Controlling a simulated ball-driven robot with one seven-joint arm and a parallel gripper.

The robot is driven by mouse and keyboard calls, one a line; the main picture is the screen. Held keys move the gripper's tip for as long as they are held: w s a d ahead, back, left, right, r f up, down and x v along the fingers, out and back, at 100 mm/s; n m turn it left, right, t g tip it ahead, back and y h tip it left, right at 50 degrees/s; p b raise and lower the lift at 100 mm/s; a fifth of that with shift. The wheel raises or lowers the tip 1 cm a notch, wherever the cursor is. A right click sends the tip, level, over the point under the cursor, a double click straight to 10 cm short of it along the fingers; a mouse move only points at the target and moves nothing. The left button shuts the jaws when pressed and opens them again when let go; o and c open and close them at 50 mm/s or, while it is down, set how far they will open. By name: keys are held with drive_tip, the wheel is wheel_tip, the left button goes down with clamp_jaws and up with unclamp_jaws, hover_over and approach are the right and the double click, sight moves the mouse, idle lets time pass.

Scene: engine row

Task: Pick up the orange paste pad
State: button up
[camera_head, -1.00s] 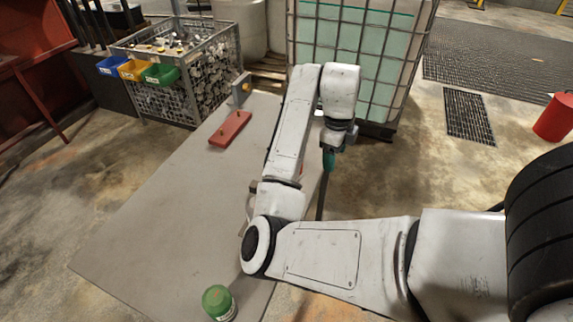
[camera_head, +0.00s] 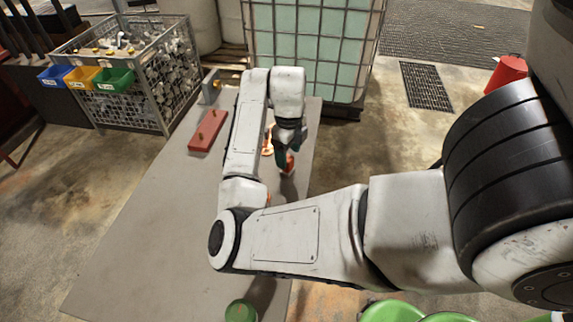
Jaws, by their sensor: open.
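My gripper (camera_head: 284,158) shows small beyond my arm, over the right part of the grey table (camera_head: 140,215), with a teal finger pointing down. It is open. An orange-red piece (camera_head: 290,165) shows right beside the fingertips; I cannot tell whether it touches them. Another orange piece (camera_head: 268,142) shows just left of the gripper, partly hidden by my arm. Which of the two is the orange paste pad is too small to tell. My arm covers the middle of the table.
A red block with pegs (camera_head: 208,130) and a grey bracket (camera_head: 211,87) are on the table's far left part. A green-lidded can (camera_head: 240,311) stands at the near edge. A wire crate of metal parts (camera_head: 130,75) and a caged tank (camera_head: 315,45) stand beyond.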

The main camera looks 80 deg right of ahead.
drive_tip(key=shift+w+d+f+p, duration=0.15)
drive_tip(key=shift+f+p, duration=0.2)
drive_tip(key=shift+f, duration=1)
drive_tip(key=shift+w+d+f+p, duration=0.15)
drive_tip(key=shift+f+p, duration=0.15)
drive_tip(key=shift+f, duration=1.05)
drive_tip(key=shift+c, duration=0.3)
drive_tip(key=c, duration=1.1)
drive_tip(key=shift+o, duration=0.2)
drive_tip(key=shift+r, duration=0.1)
drive_tip(key=shift+r+b, duration=0.3)
drive_tip(key=shift+r, duration=0.2)
drive_tip(key=s+a+r, duration=0.2)
drive_tip(key=s+r, duration=1)
drive_tip(key=s, duration=0.2)
drive_tip(key=shift+a, duration=0.25)
